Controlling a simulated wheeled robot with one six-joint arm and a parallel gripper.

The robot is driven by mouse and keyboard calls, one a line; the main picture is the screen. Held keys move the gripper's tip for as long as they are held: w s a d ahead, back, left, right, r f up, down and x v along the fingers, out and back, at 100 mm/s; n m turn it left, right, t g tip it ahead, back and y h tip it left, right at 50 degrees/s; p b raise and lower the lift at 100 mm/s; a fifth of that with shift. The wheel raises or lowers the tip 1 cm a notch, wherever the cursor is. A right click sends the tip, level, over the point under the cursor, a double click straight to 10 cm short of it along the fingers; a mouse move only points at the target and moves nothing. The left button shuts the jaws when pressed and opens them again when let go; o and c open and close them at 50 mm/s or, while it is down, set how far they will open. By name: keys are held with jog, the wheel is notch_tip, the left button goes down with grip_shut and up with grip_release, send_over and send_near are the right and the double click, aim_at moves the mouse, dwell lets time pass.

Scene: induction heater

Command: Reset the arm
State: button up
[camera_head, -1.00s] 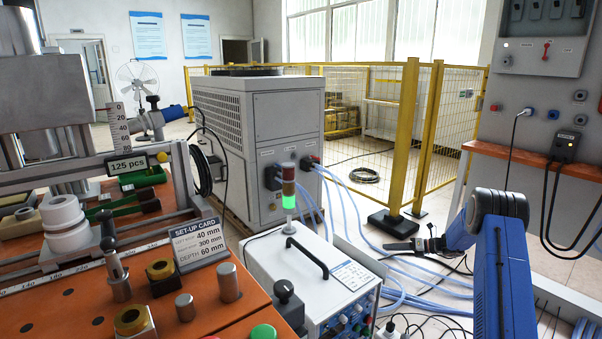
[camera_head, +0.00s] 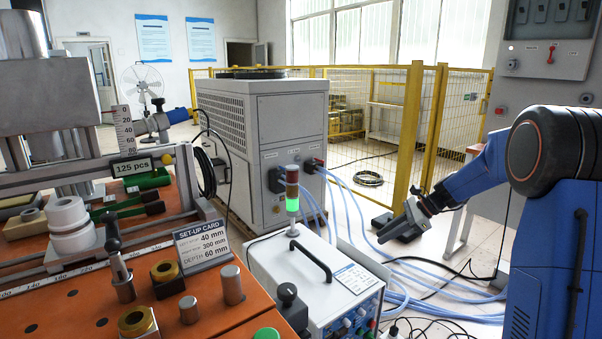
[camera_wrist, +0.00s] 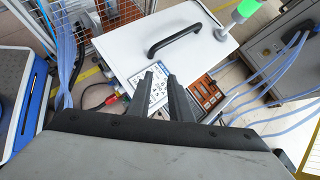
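My blue arm reaches in from the right side of the head view. My gripper (camera_head: 398,226) points left and slightly down, in free air above and to the right of the white heater unit (camera_head: 318,268). In the wrist view, the two dark fingers of my gripper (camera_wrist: 160,76) stand apart with nothing between them. Behind them show the top of the white heater unit (camera_wrist: 185,55), its black handle (camera_wrist: 174,35) and a printed label (camera_wrist: 150,93). The gripper touches nothing that I can see.
An orange bench (camera_head: 60,300) with fixtures and a set-up card (camera_head: 202,246) fills the left. A grey chiller (camera_head: 262,140) stands behind the heater unit. Pale blue hoses (camera_head: 352,235) run across the floor. A yellow fence (camera_head: 408,135) and a grey wall cabinet (camera_head: 548,38) stand beyond.

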jog(key=s+a+r+n+h, duration=0.1)
jog(key=s+r+n, duration=0.2)
jog(key=s, duration=0.5)
jog(key=s+a+r+n+h, duration=0.15)
jog(key=s+n, duration=0.25)
jog(key=s, duration=0.4)
jog(key=s+a+r+n+h, duration=0.1)
jog(key=s+r+n+h, duration=0.15)
jog(key=s, duration=0.65)
jog(key=s+d+f+n+t+h, duration=0.1)
jog(key=s+n, duration=0.3)
jog(key=s, duration=0.6)
jog(key=s+d+f+n+t+h, duration=0.1)
jog(key=s+n, duration=0.4)
jog(key=s, duration=0.5)
jog(key=shift+s+d+f+h, duration=0.15)
jog(key=shift+d+h, duration=0.65)
jog(key=shift+d, duration=0.45)
jog(key=shift+n, duration=0.25)
